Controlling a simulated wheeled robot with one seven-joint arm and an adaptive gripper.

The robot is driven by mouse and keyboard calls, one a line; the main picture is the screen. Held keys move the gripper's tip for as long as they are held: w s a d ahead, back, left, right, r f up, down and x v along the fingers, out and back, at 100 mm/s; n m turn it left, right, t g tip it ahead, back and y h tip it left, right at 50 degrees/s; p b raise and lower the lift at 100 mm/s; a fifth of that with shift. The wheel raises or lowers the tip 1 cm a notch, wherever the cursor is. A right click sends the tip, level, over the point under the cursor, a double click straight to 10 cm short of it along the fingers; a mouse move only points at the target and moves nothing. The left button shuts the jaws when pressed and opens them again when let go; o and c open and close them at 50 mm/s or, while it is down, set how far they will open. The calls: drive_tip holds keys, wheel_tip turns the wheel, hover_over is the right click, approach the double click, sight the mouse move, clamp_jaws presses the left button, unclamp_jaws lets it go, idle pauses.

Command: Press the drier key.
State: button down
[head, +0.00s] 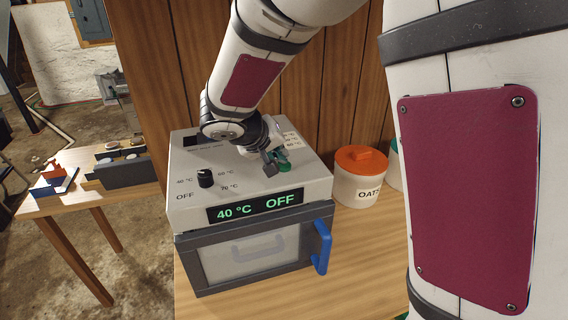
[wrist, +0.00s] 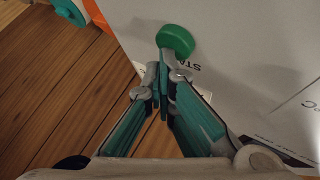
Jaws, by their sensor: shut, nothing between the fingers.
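The drier (head: 250,190) is a pale box with a dark-framed door on the wooden counter. Its display (head: 254,207) reads "40 °C OFF" in green. The key (head: 284,167) is a green round button on the drier's top panel; it also shows in the wrist view (wrist: 176,39), beside printed letters partly hidden by the fingers. My gripper (head: 271,165) is shut and empty, low over the top panel. In the wrist view its fingertips (wrist: 166,58) are right at the key's near edge; I cannot tell whether they touch it.
A black knob (head: 205,178) with temperature marks stands on the panel's left. The door has a blue handle (head: 322,246). A white jar with an orange lid (head: 360,176) stands right of the drier. The counter (head: 350,270) in front is clear. A side table (head: 110,195) is at left.

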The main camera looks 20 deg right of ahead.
drive_tip(key=shift+r, duration=0.7)
drive_tip(key=shift+r+p, duration=1.25)
drive_tip(key=shift+r, duration=1.25)
drive_tip(key=shift+s+d+r, duration=0.15)
drive_tip(key=shift+s, duration=0.1)
drive_tip(key=s+d+r+g+y, duration=0.1)
drive_tip(key=s+d+r, duration=0.15)
drive_tip(key=s, duration=0.55)
drive_tip(key=s+d+r+g+y, duration=0.1)
drive_tip(key=s+d+r+y, duration=0.15)
drive_tip(key=s, duration=0.65)
drive_tip(key=s+a+t+y, duration=0.1)
drive_tip(key=s+a+y, duration=0.2)
drive_tip(key=s, duration=1)
drive_tip(key=shift+a+r+n, duration=0.3)
drive_tip(key=shift+a+r, duration=0.15)
drive_tip(key=shift+a, duration=0.35)
